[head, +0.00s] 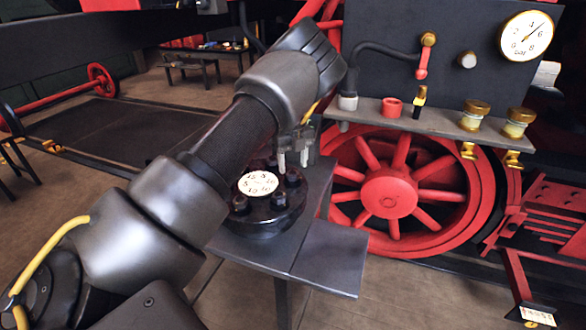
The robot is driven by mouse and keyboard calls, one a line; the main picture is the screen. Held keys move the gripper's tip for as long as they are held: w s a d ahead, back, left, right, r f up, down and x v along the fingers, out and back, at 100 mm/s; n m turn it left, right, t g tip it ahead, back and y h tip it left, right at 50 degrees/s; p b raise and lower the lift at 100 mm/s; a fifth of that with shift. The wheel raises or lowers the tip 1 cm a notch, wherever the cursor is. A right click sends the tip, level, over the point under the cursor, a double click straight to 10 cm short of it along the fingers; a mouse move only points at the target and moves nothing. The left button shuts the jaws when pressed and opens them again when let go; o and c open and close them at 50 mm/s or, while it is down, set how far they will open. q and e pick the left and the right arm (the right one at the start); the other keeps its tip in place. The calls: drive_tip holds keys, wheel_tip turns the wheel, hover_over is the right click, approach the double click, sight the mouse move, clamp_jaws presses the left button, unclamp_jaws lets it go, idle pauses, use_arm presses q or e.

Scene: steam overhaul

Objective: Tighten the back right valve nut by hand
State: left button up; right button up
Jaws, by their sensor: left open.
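The valve (262,222) is a black round flange on a dark metal table, with a white numbered dial (258,184) in its middle. Several dark nuts stand in a ring around the dial. The back right nut (292,176) appears just below my left gripper (293,161). The gripper points down with its two pale fingers apart, and nothing shows between them. I cannot tell whether the fingertips touch the nut. My left forearm hides the valve's back left side. My right gripper is not in view.
The table (325,259) has bare room at its front right. Behind it a shelf (450,122) holds a red cup (391,107) and brass-lidded jars (475,114). A red spoked wheel (388,193) stands below the shelf. A gauge (526,36) hangs upper right.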

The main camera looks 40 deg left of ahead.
use_arm(q)
drive_tip(key=shift+f, duration=1.45)
drive_tip(key=shift+s, duration=0.1)
drive_tip(key=shift+c, duration=0.2)
drive_tip(key=c, duration=0.9)
